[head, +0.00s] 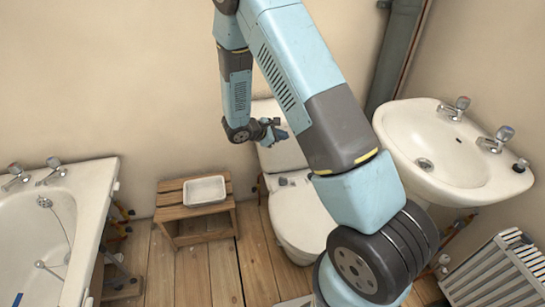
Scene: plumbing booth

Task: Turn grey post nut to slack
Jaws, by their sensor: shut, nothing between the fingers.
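My gripper (280,134) is small and dark in the head view, in front of the toilet's cistern (288,155) or above it; the depth is hard to judge. It looks shut and empty. I cannot make out the grey post nut in this view. A dark grey vertical pipe (397,50) runs down the back wall at the upper right, and its lower part is hidden behind my arm and the basin. My arm also covers part of the toilet (291,215).
A white basin (400,135) with two taps is at the right. A slatted radiator (490,275) stands below it. A bathtub (95,185) with taps is at the left. A wooden stool (170,213) carries a white tray (204,179). The plank floor (205,270) in front of it is clear.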

